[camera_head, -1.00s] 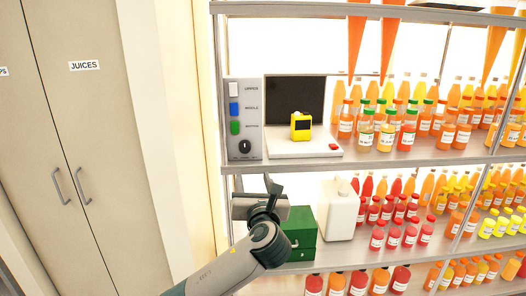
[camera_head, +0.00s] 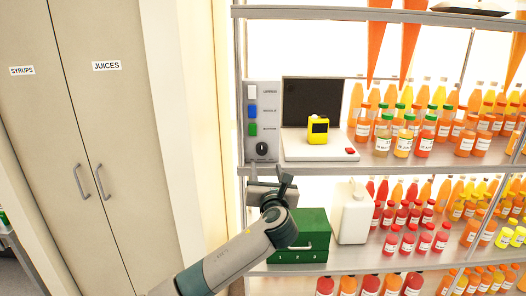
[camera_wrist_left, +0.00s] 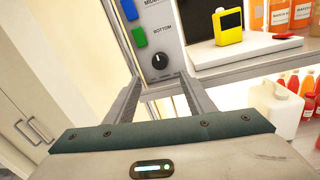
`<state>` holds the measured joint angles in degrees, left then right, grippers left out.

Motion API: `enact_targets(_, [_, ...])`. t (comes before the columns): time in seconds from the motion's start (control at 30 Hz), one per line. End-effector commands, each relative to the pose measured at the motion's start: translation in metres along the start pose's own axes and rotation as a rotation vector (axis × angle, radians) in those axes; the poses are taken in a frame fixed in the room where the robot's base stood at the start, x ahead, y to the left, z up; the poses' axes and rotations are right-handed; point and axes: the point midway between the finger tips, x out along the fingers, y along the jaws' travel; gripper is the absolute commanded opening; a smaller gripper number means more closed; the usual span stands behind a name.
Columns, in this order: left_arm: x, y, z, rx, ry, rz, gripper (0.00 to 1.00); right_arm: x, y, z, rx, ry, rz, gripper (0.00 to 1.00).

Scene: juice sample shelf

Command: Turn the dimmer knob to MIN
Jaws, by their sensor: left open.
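The dimmer knob (camera_head: 262,148) is a round black knob low on a grey switch panel (camera_head: 271,128) at the left end of the upper shelf. A small label sits below it; I cannot read its setting. My left gripper (camera_head: 268,179) is below the knob, in front of the shelf edge. In the left wrist view the knob (camera_wrist_left: 159,61) shows just beyond the open, empty fingers (camera_wrist_left: 160,80), centred between them and apart from them. My right gripper is not in view.
White, blue and green switches (camera_head: 252,111) sit above the knob. Right of the panel is a pale device with a dark screen (camera_head: 310,98) and a yellow gadget (camera_head: 318,129). A green box (camera_head: 312,224) and white jug (camera_head: 355,217) stand below. Bottles fill the right.

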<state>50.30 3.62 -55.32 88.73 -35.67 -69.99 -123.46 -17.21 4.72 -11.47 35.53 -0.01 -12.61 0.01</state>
Motion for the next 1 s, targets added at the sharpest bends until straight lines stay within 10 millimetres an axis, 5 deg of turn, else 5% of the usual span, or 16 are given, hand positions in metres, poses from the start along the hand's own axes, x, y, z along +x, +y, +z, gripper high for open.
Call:
enact_targets(0.6, [0.085,0.0,0.002,0.002,0.001,0.001,0.49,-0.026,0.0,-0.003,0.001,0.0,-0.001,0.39])
enact_targets(1.0, [0.111,0.0,0.001,0.0,0.0,0.0,0.49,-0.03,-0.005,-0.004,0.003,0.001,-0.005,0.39])
